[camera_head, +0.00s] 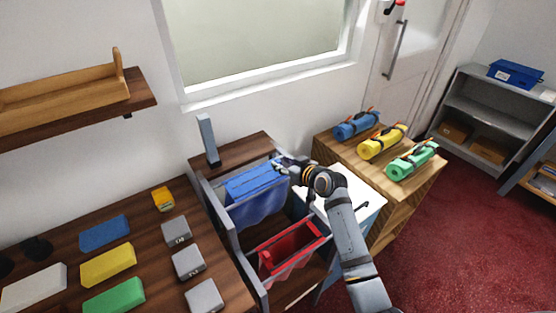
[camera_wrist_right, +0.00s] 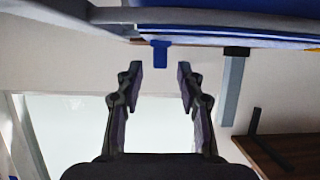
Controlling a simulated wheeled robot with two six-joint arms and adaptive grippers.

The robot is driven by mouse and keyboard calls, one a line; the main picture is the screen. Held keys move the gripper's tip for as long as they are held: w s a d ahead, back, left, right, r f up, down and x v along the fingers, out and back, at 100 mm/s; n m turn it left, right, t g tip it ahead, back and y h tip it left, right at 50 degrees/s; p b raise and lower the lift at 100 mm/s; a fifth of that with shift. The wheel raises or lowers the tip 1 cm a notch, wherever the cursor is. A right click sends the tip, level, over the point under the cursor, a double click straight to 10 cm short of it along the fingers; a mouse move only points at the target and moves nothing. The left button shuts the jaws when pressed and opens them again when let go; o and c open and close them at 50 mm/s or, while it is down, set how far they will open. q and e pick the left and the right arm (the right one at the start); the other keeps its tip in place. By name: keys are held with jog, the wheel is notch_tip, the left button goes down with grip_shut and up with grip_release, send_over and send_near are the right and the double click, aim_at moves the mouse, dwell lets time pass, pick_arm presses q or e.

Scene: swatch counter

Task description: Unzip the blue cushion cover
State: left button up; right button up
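The blue cushion cover (camera_head: 258,186) hangs in a grey rack, its lower part draping down. My right gripper (camera_head: 282,163) is at its right end, with the arm coming in from the lower right. In the right wrist view the cover's blue edge (camera_wrist_right: 225,22) runs along the top. A small blue tab (camera_wrist_right: 160,57) hangs below that edge. The tab lies just beyond and between the fingertips of my right gripper (camera_wrist_right: 160,80), which are apart with nothing between them. My left gripper is in neither view.
A red cover (camera_head: 291,250) hangs in front of the blue one. A dark table (camera_head: 140,240) at left holds coloured blocks and grey blocks. Blue, yellow and green rolls (camera_head: 383,142) lie on a wooden bench at right. A white surface (camera_head: 345,212) lies under my right arm.

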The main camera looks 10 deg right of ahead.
aim_at(279, 161)
jog(key=shift+x, duration=1.75)
jog(key=shift+c, duration=0.4)
grip_shut()
